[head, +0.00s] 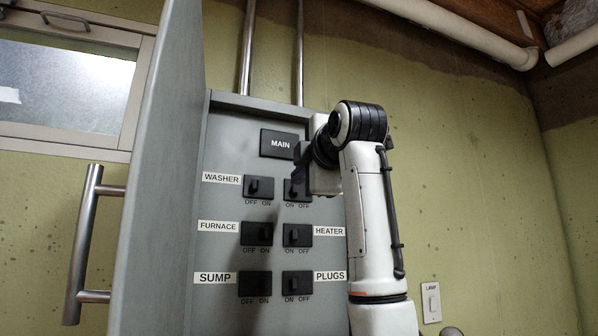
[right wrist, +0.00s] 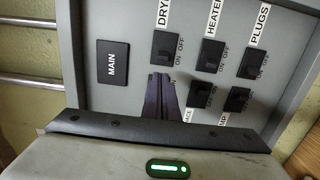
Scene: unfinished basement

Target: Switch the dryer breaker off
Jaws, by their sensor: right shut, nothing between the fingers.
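The dryer breaker (right wrist: 167,47) is a black switch at the top of the right column in the grey panel (right wrist: 135,25). Its label is cut off in the right wrist view. In the head view the dryer breaker (head: 291,189) is partly behind my right gripper (head: 298,178) and its label is hidden. Its toggle appears to sit on the ON side. My right gripper, also in the right wrist view (right wrist: 160,78), is shut and empty. My left gripper is not in view.
The MAIN block (head: 281,144) is above the breakers. The washer (head: 259,188), furnace (head: 256,233), sump (head: 254,283), heater (head: 297,235) and plugs (head: 297,284) breakers are close around. The panel door (head: 160,190) stands open at left. A lamp switch (head: 431,302) is at right.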

